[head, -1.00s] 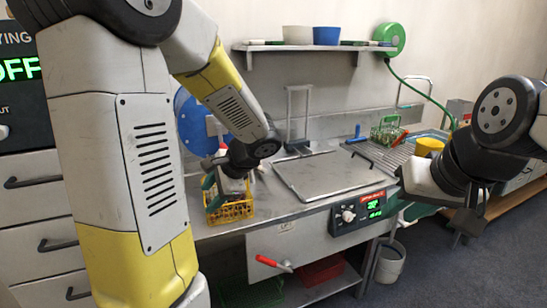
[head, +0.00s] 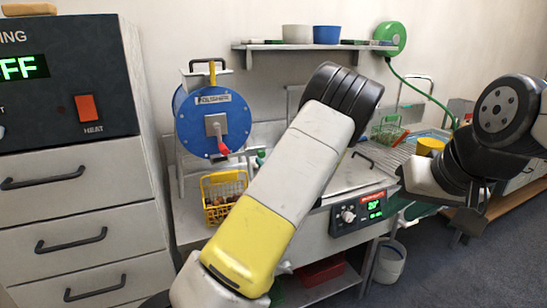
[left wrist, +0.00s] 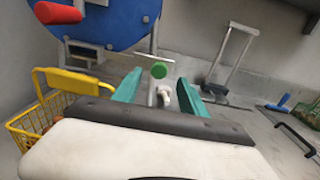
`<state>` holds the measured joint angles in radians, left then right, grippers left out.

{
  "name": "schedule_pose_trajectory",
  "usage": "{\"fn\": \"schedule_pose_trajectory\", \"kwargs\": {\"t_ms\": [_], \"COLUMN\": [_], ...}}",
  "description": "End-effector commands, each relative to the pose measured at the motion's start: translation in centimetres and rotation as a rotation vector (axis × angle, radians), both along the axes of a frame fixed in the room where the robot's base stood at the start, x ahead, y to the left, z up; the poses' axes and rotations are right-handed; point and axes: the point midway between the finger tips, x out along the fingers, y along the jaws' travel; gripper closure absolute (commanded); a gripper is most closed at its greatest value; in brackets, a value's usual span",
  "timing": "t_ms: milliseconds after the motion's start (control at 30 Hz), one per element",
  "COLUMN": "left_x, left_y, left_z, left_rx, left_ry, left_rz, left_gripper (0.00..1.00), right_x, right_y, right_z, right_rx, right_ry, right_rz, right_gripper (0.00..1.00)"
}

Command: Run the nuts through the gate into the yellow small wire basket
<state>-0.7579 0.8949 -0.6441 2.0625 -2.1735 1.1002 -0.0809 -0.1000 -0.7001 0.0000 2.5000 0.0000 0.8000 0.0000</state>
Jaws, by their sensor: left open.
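The yellow small wire basket (head: 227,212) stands on the counter below the blue drum (head: 213,118), with brown nuts (head: 217,208) in it. Its yellow handle stands up; it also shows at the left of the left wrist view (left wrist: 66,82). A red-tipped lever (head: 223,148) is on the drum's front plate, and the red tip shows in the left wrist view (left wrist: 58,13). My left gripper (left wrist: 160,78) is open, right of the basket, its teal fingers either side of a green-ended white fitting. My arm mostly hides it in the head view. My right gripper (head: 468,212) is far right; its jaw is unclear.
A lidded steel unit with a control panel (head: 359,212) is on the counter to the right. A green wire basket (head: 388,130) and a yellow cup (head: 430,146) stand further right by the sink. A wall shelf (head: 310,47) is above. Grey drawers fill the left.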

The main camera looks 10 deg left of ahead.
Motion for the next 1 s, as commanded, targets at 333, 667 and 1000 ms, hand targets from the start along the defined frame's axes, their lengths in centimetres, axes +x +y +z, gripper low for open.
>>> {"fn": "schedule_pose_trajectory", "kwargs": {"t_ms": [333,667,1000], "left_x": [3.6,3.9,3.8], "left_y": [2.5,2.7,2.7], "left_z": [0.0,0.0,0.0], "left_rx": [-0.002,-0.002,-0.003], "left_ry": [0.0,0.0,0.001], "left_rz": [0.002,0.002,0.002], "left_gripper": [0.5,0.54,1.0], "right_x": [0.0,0.0,0.0], "right_y": [0.0,0.0,0.0], "right_z": [0.0,0.0,0.0], "right_rx": [0.0,0.0,0.0], "right_ry": [0.0,0.0,0.0], "right_rz": [0.0,0.0,0.0], "right_gripper": [0.71,0.71,0.71]}}
